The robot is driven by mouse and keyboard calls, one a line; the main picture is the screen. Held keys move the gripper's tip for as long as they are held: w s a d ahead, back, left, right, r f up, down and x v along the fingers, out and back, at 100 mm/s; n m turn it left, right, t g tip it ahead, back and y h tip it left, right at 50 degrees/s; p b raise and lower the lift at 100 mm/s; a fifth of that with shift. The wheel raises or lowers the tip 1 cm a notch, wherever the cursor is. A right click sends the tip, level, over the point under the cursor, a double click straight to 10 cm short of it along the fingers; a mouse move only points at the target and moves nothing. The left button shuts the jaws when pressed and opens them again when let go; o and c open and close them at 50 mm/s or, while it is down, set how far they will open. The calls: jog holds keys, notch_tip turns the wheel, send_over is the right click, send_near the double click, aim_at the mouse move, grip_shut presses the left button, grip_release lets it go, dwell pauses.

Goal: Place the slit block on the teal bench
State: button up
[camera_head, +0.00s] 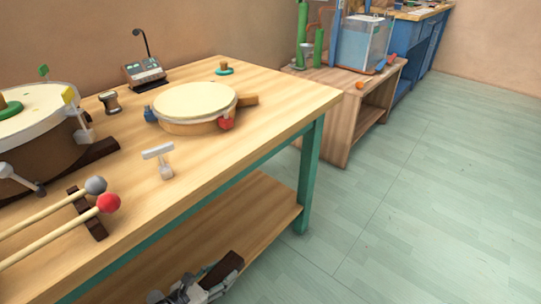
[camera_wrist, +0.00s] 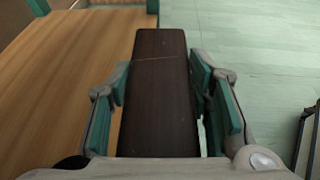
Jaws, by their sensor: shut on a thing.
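My gripper (camera_head: 203,283) is at the bottom of the head view, in front of the lower part of the teal bench (camera_head: 283,96). It is shut on a dark brown block, which looks like the slit block (camera_head: 223,270). In the wrist view the block (camera_wrist: 158,95) stretches away between the teal finger pads of my gripper (camera_wrist: 160,90). Its slit is not clear. The bench has a pale wooden top and teal legs and rails. The block is lower than the bench top and apart from it.
On the bench top are a round drum (camera_head: 195,104), a larger drum (camera_head: 45,125), red and grey mallets (camera_head: 108,203), a white T-shaped piece (camera_head: 160,160) and a small mixer (camera_head: 145,73). The right front top corner is bare. A lower shelf (camera_head: 250,205) juts out below. Green floor lies open right.

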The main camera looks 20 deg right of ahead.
jog(key=w+d+r, duration=0.3)
jog(key=d+r, duration=1.9)
jog(key=r, duration=0.3)
jog(key=shift+d+r, duration=0.3)
jog(key=shift+d, duration=0.1)
